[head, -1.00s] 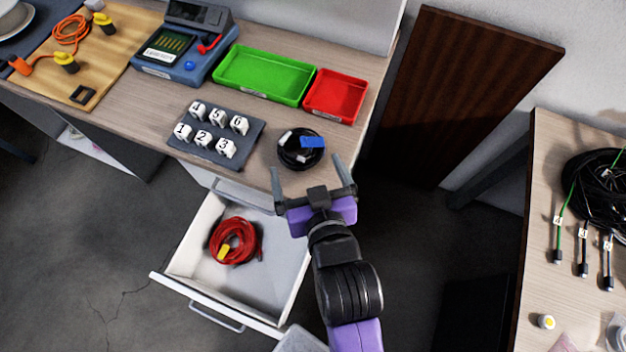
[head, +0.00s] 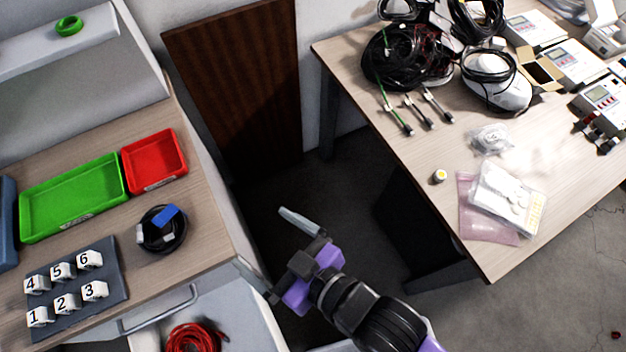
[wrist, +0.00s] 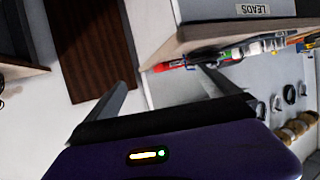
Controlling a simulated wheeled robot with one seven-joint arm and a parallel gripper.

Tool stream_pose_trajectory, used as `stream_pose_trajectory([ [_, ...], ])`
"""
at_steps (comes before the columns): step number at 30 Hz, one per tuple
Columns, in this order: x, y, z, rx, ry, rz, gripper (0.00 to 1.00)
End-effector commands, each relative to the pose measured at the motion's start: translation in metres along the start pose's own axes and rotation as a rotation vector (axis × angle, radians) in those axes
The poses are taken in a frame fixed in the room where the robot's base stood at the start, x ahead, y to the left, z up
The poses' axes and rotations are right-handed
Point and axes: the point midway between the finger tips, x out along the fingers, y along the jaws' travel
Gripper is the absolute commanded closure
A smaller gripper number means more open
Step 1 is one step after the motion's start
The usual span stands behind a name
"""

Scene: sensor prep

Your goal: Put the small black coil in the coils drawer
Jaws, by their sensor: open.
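The small black coil (head: 162,232), with a blue tag and a pale connector, lies on the left desk near its right edge. The open white drawer (head: 252,322) juts out below that desk and is cut off by the bottom of the head view. A red coil (head: 195,338) lies inside it. My gripper (head: 268,248) is open and empty, right of the desk edge and apart from the black coil.
A green tray (head: 75,195), a red tray (head: 155,162) and a numbered block rack (head: 118,285) share the left desk. A dark brown panel (head: 235,85) leans behind the gap. The right table (head: 420,165) holds black cables, bags and devices. The wrist view shows a LEADS label (wrist: 253,10).

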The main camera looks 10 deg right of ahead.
Motion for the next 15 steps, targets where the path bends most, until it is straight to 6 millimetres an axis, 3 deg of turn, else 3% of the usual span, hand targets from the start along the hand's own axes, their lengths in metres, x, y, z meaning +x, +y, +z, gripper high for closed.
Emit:
stream_pose_trajectory([
  [1,-0.022,0.021,0.016,0.025,-0.005,0.06,0.0],
  [6,-0.092,0.066,0.04,0.088,0.025,0.234,0.0],
  [10,-0.149,0.086,0.05,0.127,0.046,0.361,0.0],
  [15,-0.216,0.095,0.05,0.162,0.072,0.502,0.0],
])
